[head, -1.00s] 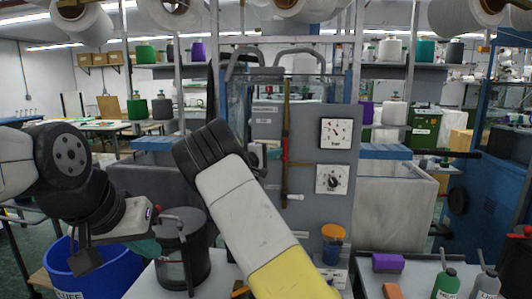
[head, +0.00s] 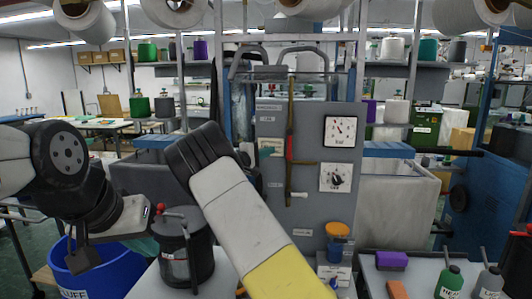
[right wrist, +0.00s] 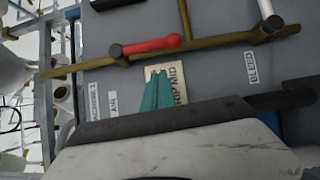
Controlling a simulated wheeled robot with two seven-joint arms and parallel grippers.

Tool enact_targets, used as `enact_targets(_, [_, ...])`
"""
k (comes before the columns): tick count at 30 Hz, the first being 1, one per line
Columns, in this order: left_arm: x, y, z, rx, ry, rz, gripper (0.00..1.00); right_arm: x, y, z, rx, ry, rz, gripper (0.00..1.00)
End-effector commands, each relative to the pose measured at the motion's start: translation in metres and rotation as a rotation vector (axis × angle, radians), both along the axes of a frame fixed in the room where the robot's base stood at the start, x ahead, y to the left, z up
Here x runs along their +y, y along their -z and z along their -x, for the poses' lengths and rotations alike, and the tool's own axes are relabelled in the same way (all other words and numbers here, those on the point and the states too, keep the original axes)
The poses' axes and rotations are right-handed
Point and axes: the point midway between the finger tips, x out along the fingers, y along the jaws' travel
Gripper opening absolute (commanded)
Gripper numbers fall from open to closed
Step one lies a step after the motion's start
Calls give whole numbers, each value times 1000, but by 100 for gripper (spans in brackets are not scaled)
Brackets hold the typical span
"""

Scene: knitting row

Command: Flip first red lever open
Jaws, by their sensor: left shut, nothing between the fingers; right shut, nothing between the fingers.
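A red lever (head: 290,147) sits on a thin brown pipe (head: 291,100) on the grey panel (head: 315,215). In the right wrist view the red lever (right wrist: 150,46) lies along the pipe (right wrist: 220,38). My right gripper's teal fingers (right wrist: 155,88) are shut and empty, just below the lever in that view, apart from it, in front of a "DRIP MID" label. In the head view this gripper (head: 267,152) is mostly hidden behind my right forearm. My left gripper (head: 148,245) is shut and empty at the left, partly hidden by its wrist and the canister.
A white lever (head: 298,195) sits lower on the pipe and points across it. Two gauges (head: 340,131) are on the panel's right. A dark canister (head: 190,255), an orange-topped cup (head: 337,240) and bottles (head: 449,283) stand below. A blue bucket (head: 75,275) is at left.

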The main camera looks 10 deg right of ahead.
Motion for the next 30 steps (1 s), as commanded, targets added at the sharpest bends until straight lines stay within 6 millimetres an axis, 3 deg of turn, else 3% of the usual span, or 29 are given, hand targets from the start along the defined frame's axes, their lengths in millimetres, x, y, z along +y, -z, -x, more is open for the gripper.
enact_targets(6, [0,0,0,0,0,0,0,43,0,35,0,-5,-1,0])
enact_targets(12, [0,0,0,0,0,0,0,67,0,56,1,-2,-1,0])
enact_targets(26, [0,0,0,0,0,0,0,76,0,63,0,-1,0,0])
enact_targets(30, [0,0,0,0,0,0,0,63,2,67,13,20,-32,0])
